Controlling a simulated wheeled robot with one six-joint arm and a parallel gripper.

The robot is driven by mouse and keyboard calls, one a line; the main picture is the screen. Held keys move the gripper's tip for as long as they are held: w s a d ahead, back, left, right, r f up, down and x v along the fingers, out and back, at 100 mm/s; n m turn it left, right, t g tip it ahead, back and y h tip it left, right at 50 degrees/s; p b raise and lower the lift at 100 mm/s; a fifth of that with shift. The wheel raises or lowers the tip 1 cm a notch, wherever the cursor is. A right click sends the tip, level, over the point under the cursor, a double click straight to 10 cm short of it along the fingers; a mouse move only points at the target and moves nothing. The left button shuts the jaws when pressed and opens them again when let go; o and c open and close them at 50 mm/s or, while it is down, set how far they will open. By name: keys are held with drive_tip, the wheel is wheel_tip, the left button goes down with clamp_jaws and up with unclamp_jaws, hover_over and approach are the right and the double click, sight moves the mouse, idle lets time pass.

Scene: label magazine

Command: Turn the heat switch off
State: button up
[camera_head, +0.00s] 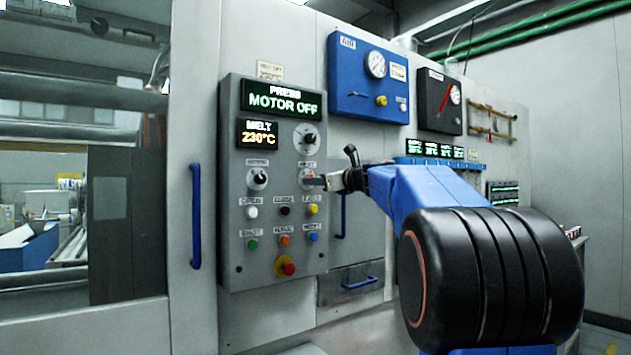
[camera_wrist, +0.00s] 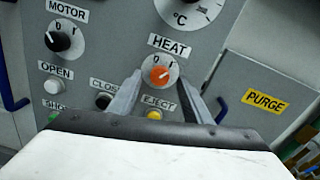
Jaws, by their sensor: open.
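The heat switch (camera_wrist: 160,74) is an orange round knob on a pale dial, under the HEAT label (camera_wrist: 170,44) in the wrist view. A small light mark on the knob seems to lean to the upper right, but it is too small to read surely. My gripper (camera_wrist: 159,81) is open, with one finger on each side of the knob. I cannot tell whether the fingers touch it. In the head view my gripper (camera_head: 322,182) reaches the right part of the grey control panel (camera_head: 232,180) and hides most of the switch.
The black motor knob (camera_wrist: 64,41) is to the left of the heat switch. The open (camera_wrist: 54,87), close (camera_wrist: 103,101) and yellow eject (camera_wrist: 154,115) buttons sit below. A red emergency button (camera_head: 285,266) is at the panel's bottom. A door marked PURGE (camera_wrist: 266,101) is at right.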

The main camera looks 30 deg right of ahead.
drive_tip(key=shift+w, duration=0.85)
drive_tip(key=shift+a, duration=0.1)
drive_tip(key=c, duration=1.1)
drive_tip(key=shift+o, duration=0.2)
